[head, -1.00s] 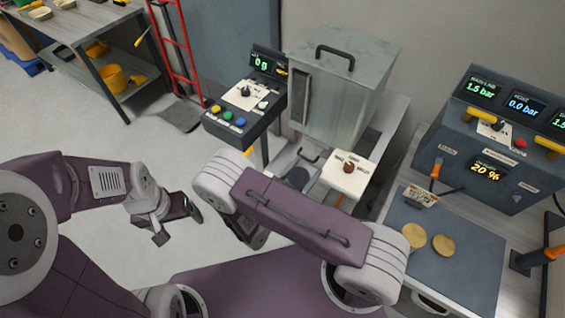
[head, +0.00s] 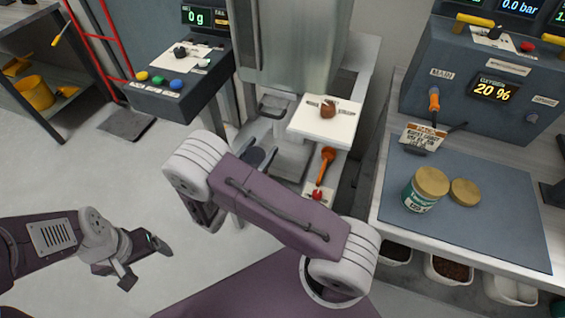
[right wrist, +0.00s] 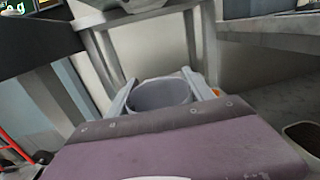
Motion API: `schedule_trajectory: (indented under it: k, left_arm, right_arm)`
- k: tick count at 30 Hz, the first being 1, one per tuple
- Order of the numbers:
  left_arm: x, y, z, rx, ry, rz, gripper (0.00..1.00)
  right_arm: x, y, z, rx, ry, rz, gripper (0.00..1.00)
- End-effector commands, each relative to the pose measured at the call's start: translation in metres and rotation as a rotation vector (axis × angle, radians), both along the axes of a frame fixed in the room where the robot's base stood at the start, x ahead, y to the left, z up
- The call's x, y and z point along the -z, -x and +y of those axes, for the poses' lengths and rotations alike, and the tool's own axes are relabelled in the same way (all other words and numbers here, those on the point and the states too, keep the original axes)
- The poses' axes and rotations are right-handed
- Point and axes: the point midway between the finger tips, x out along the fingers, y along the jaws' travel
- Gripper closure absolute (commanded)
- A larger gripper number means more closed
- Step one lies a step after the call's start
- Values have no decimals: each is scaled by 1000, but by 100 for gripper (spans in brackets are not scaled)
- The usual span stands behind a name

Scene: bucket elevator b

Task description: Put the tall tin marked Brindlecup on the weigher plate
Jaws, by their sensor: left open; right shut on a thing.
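A tin with a green and white label and a tan lid (head: 420,190) stands on the blue-grey mat at the right of the head view. Its print is too small to read, so I cannot tell if it says Brindlecup. A second tan round lid or low tin (head: 465,192) is beside it. In the right wrist view my right gripper (right wrist: 162,92) is shut on a grey, open-topped round vessel (right wrist: 160,95). My arm mostly hides that gripper in the head view. My left gripper (head: 148,262) is open and empty over the floor.
A metal hopper machine (head: 295,45) stands at the back centre, with a white knob panel (head: 325,118) below it. A button console (head: 170,85) is at its left. A gauge box (head: 490,85) stands behind the mat (head: 500,235). Several bins sit under the right bench.

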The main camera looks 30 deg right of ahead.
Motion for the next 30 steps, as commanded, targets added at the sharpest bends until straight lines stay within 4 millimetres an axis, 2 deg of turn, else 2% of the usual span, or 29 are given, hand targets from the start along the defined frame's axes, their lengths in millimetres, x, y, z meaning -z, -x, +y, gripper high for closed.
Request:
schedule_trajectory:
  k: [4,7,18,21,25,30]
  left_arm:
    - [1,0,0,0,0,-1,18]
    - [2,0,0,0,0,-1,18]
    - [15,0,0,0,0,-1,18]
    - [17,0,0,0,0,0,18]
    - [18,0,0,0,0,0,18]
    - [20,0,0,0,0,0,18]
  right_arm:
    - [0,-1,-2,3,0,0,72]
    - [1,-10,-18,9,0,0,72]
    - [1,-75,-120,9,1,-3,72]
    - [1,-89,-139,6,0,-1,72]
    - [0,-97,-151,3,1,1,72]
    - [4,-99,-152,1,0,2,72]
